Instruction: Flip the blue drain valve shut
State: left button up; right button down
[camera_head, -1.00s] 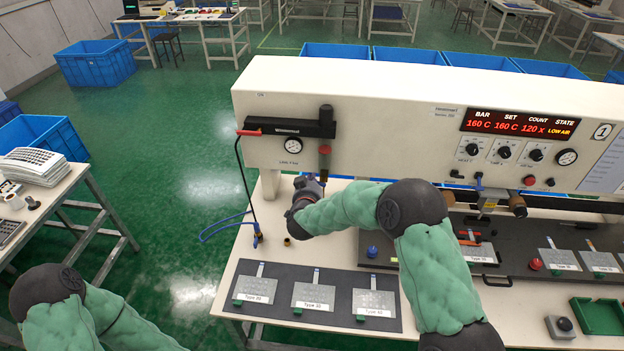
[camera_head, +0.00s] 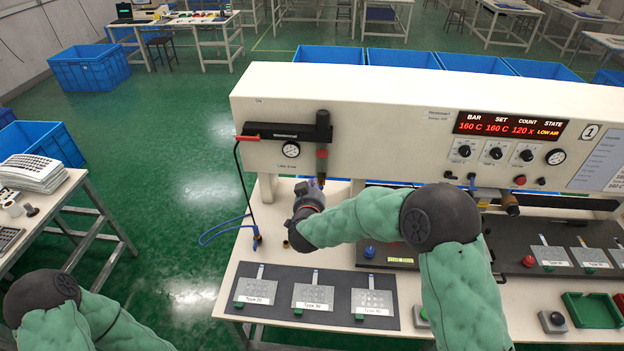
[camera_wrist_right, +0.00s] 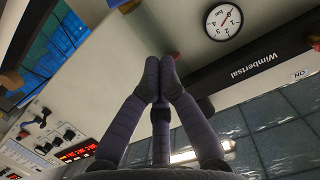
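My right gripper (camera_head: 316,182) is under the black air unit on the front of the white machine (camera_head: 370,105). In the right wrist view its fingertips (camera_wrist_right: 160,65) are together, with nothing clear between them. A small red part (camera_wrist_right: 173,57) shows just beyond the tips. The black Wimbertsal unit (camera_head: 290,131) has a gauge (camera_head: 291,149), a red lever at its left and a hanging black-and-red piece (camera_head: 321,155) just above my gripper. I cannot make out a blue drain valve here; the gripper may hide it. My left gripper is outside the view.
A dark mat (camera_head: 245,306) with several keypad pieces lies on the bench. A blue knob (camera_head: 370,251) stands behind it. A black cable and blue hose (camera_head: 222,229) hang at the bench's left edge. A green tray (camera_head: 592,311) is at right.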

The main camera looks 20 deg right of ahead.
jog(key=v, duration=0.3)
jog(key=shift+s+a+r, duration=0.1)
jog(key=shift+s, duration=0.05)
dwell(0.4)
